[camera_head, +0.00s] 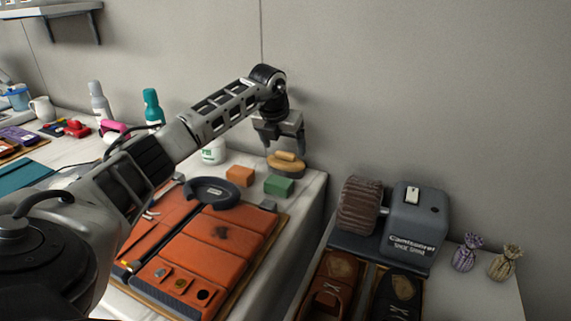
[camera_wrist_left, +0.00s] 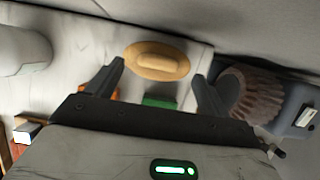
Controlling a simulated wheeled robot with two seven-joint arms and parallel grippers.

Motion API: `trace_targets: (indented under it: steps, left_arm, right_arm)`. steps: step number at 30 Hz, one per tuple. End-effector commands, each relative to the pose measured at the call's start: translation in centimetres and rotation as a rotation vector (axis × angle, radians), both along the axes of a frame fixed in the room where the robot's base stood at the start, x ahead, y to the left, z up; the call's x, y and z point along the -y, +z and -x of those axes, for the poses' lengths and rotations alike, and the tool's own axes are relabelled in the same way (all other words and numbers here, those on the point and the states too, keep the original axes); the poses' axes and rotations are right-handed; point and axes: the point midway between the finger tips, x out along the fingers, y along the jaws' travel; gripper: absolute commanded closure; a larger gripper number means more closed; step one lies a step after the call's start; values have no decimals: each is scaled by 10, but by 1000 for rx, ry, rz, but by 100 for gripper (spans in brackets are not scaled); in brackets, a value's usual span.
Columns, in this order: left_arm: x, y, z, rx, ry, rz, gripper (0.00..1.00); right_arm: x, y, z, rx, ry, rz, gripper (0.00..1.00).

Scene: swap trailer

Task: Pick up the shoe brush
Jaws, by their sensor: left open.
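The shoe brush (camera_head: 287,163) is a tan oval with a raised grip and a dark underside, lying near the back right corner of the white-covered table. It also shows in the left wrist view (camera_wrist_left: 157,60), ahead of the gripper and between the lines of its two fingers. The right gripper is in neither view.
An orange block (camera_head: 240,176) and a green block (camera_head: 278,186) lie in front of the brush. A white jar (camera_head: 214,152) stands to its left. A shoe shine machine (camera_head: 414,225) stands on a lower surface to the right. The wall is close behind.

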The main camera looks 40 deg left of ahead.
Motion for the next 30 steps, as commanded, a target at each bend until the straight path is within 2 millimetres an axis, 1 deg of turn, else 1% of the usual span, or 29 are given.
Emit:
trace_targets:
  steps: [1,3,6,14,17,18,20,21,30]
  left_arm:
    - [-2,-6,-4,-3,2,4,20]
    - [-4,-16,-7,-2,0,3,20]
    - [-5,-25,-11,-2,1,2,20]
    - [-6,-28,-12,0,1,1,20]
    - [-6,-27,-12,0,1,1,45]
    - [-6,-27,-12,0,1,0,56]
    - [-6,-27,-12,0,1,0,73]
    - [-6,-27,-12,0,1,0,83]
    - [-6,-25,-12,2,1,1,84]
  right_arm:
    - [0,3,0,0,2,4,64]
    - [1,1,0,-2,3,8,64]
    - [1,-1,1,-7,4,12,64]
    - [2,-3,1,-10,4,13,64]
    - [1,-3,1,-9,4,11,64]
    - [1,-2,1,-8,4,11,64]
    - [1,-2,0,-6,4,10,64]
    - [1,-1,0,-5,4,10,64]
    - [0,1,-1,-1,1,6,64]
